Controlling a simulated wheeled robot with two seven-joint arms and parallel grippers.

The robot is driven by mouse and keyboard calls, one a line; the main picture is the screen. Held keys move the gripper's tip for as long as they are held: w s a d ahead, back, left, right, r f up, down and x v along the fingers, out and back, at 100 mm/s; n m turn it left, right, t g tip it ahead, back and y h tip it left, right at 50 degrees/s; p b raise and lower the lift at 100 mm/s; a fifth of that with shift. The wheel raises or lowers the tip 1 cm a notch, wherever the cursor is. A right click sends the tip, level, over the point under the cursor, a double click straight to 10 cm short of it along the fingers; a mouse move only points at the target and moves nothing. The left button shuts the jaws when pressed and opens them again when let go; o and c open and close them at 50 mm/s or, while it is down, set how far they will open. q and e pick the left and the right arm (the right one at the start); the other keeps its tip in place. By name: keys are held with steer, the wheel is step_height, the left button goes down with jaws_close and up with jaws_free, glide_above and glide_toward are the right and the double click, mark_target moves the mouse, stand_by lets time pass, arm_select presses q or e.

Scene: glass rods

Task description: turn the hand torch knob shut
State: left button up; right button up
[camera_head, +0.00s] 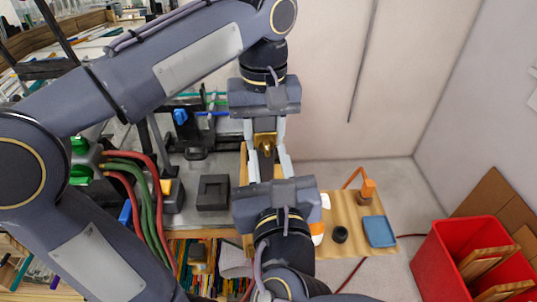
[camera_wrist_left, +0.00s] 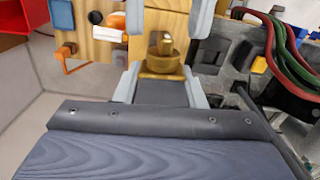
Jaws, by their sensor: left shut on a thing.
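A brass knob-like piece (camera_head: 264,140), which I take for the hand torch knob, sits at the middle of the head view. In the left wrist view it stands over the wooden surface (camera_wrist_left: 103,50) as a round brass body with a small upright top (camera_wrist_left: 164,46). My left gripper (camera_head: 265,133) reaches it from the far side, with its fingers shut on it, one at each side; the fingers (camera_wrist_left: 161,72) show in the left wrist view. My right gripper (camera_head: 267,158) faces it from the near side. Its fingers stand apart, and I see nothing clamped between them. The rest of the torch is hidden.
A wooden board at the right holds a blue tray (camera_head: 380,232), a dark round pot (camera_head: 340,234), an orange tool (camera_head: 368,187) and a white-and-orange bottle (camera_head: 317,234). A red crate (camera_head: 440,262) stands further right. Red and green hoses (camera_head: 147,205) and a black block (camera_head: 213,192) are at the left.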

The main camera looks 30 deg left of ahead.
steer(key=shift+w+a, duration=0.35)
steer(key=shift+w, duration=0.15)
jaws_close()
